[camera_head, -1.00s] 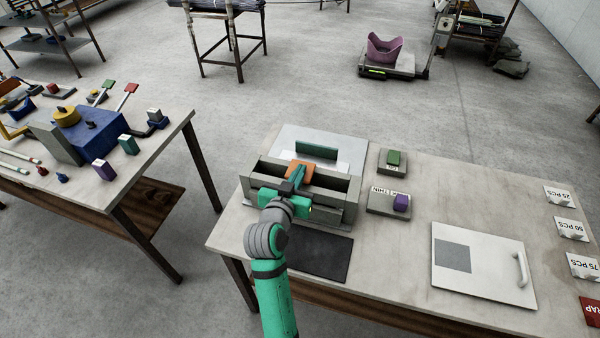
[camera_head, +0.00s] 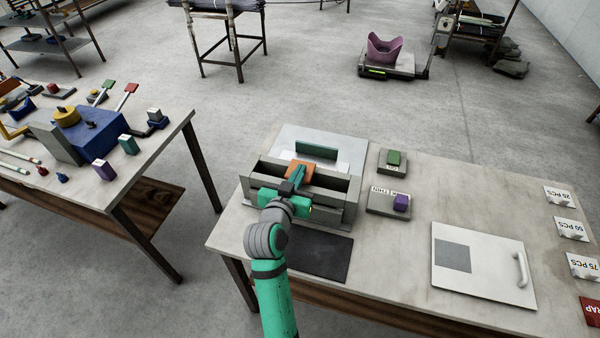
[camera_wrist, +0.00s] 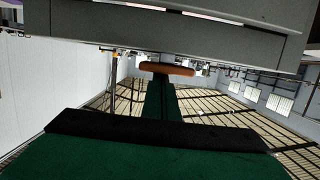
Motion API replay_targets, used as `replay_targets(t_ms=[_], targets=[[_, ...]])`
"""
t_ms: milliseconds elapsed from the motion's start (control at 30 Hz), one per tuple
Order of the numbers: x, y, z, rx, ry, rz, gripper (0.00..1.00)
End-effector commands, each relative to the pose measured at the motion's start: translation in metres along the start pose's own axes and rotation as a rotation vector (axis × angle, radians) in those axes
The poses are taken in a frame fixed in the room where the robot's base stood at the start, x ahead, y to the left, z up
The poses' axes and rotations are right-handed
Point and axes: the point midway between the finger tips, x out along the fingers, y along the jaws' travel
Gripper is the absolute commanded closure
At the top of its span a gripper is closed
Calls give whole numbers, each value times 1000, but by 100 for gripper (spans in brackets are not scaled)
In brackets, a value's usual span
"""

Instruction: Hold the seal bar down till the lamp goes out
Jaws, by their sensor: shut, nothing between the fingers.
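The sealer (camera_head: 348,205) is a grey box-shaped machine at the left end of the near table. A dark grey bar (camera_head: 337,182) crosses it, with an orange pad (camera_head: 307,168) at its middle. In the wrist view the grey bar (camera_wrist: 220,38) spans the top and the orange pad (camera_wrist: 180,70) lies at my fingertips. My green gripper (camera_head: 298,175) is shut and empty, its tips at the orange pad; contact is hard to confirm. A small yellow-green glow (camera_head: 311,209) shows beside my gripper; I cannot tell whether it is the lamp.
Right of the sealer are a block with a green top (camera_head: 394,158) and one with a purple knob (camera_head: 401,202). A black mat (camera_head: 325,262) lies in front. A white board with a handle (camera_head: 480,290) and several count cards (camera_head: 568,228) are farther right.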

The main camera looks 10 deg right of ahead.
Motion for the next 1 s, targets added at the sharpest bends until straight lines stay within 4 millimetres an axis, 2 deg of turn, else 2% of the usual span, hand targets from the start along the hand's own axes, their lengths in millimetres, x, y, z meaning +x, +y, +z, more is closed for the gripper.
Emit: replay_targets(t_ms=[33,800,1000], targets=[[0,-7,17,-8,-36,-11,100],[0,-7,17,-8,-35,-11,100],[-2,-6,6,-6,-30,-11,100]])
